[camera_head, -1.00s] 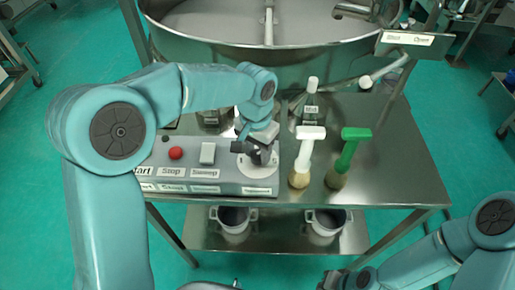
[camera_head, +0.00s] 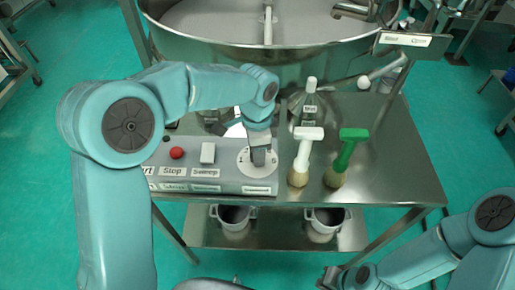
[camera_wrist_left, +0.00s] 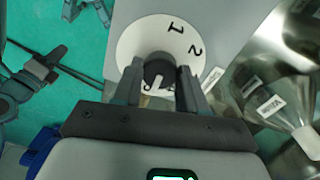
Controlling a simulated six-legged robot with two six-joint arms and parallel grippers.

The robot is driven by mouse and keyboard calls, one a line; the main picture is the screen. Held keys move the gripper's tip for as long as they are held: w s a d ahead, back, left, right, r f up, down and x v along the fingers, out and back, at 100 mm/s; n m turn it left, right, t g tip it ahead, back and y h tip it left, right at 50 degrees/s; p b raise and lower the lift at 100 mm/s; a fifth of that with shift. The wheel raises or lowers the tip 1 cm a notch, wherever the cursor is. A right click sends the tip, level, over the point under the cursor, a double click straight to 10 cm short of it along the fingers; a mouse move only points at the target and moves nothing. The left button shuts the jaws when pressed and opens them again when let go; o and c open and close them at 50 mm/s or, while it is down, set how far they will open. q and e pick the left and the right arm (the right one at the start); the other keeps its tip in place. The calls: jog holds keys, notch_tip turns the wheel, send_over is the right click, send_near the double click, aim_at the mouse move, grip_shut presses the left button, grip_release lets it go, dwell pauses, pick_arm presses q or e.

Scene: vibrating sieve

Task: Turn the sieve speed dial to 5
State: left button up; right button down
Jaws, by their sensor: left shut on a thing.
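The speed dial is a white round plate (camera_head: 243,163) at the right end of the grey control box (camera_head: 212,184). In the left wrist view the plate (camera_wrist_left: 140,38) shows the numbers 1 and 2; lower numbers are mostly hidden by the fingers. The black knob (camera_wrist_left: 158,71) has a white pointer mark aimed at the lower part of the plate, but the number there cannot be read. My left gripper (camera_head: 258,158) is over the dial, its fingers (camera_wrist_left: 159,84) shut on the knob from both sides. My right gripper (camera_head: 332,278) is low at the bottom edge; its jaws are unclear.
A red button (camera_head: 177,153) and a pale switch (camera_head: 207,153) sit left of the dial. A white-handled brush (camera_head: 303,157), a green-handled brush (camera_head: 346,157) and a bottle (camera_head: 309,105) stand to the right. The large steel sieve (camera_head: 250,65) is behind. The table's right side is clear.

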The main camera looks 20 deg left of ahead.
pick_arm(q)
jog(key=shift+s+f+m, duration=0.15)
jog(key=shift+f+m, duration=0.05)
jog(key=shift+m, duration=0.2)
jog(key=o, duration=1.1)
jog(key=shift+c, duration=0.2)
jog(key=shift+r, duration=0.1)
jog(key=shift+r, duration=0.1)
jog(key=shift+r, duration=0.3)
notch_tip(320, 180, up, 16)
jog(key=shift+w+a+f, duration=0.15)
jog(key=shift+w+f, duration=0.1)
jog(key=shift+w, duration=0.15)
